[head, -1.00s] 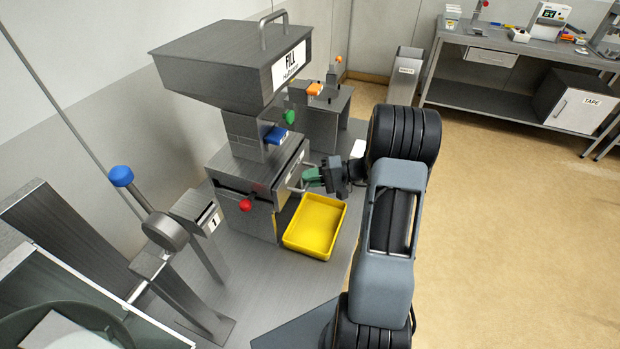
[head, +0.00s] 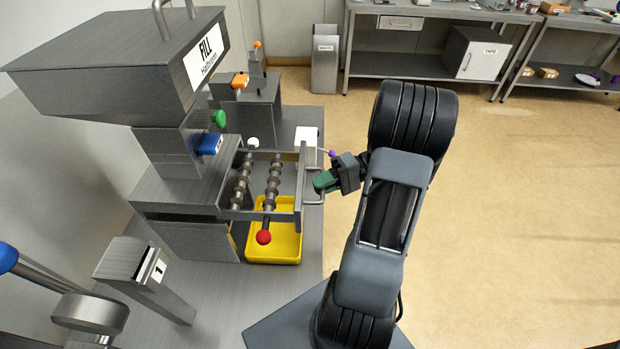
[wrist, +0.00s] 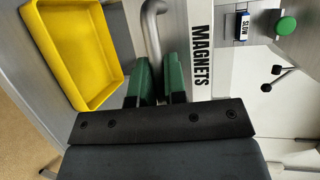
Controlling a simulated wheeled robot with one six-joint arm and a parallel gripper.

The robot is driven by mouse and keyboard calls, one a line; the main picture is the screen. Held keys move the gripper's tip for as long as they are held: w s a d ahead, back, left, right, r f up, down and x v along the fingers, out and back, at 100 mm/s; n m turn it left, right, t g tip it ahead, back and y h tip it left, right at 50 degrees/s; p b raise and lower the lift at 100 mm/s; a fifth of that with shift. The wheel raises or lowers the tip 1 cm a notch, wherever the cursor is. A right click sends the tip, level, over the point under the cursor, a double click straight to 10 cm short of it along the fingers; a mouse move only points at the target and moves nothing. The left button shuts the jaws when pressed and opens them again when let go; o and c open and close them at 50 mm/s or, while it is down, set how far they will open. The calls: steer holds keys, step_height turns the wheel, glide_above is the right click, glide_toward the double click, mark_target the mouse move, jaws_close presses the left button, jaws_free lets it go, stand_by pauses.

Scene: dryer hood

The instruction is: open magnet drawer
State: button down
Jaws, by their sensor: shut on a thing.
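The magnet drawer (head: 299,190) stands pulled out from the hopper machine in the head view. Its grey frame holds bars with rings (head: 271,182). The drawer front shows the label MAGNETS (wrist: 201,40) in the wrist view. My gripper (head: 323,182) with green fingers is shut on the drawer handle (wrist: 154,30), a curved metal bar. The fingers hide part of the handle. A red knob (head: 264,237) sits at the near end of a bar under the open drawer.
A yellow tray (head: 288,245) lies below the drawer and also shows in the wrist view (wrist: 88,95). The FILL hopper (head: 120,70) rises at the left. A stand marked 1 (head: 150,270) is in front. Open floor lies at the right.

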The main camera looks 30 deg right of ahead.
steer(key=shift+s+d, duration=0.25)
steer(key=shift+d, duration=0.15)
steer(key=c, duration=1.2)
jaws_free()
steer(key=p+v, duration=0.1)
steer(key=v, duration=1.2)
steer(key=shift+s+d+r+p, duration=0.15)
steer(key=shift+s+d+p, duration=0.05)
steer(key=shift+d+p, duration=0.1)
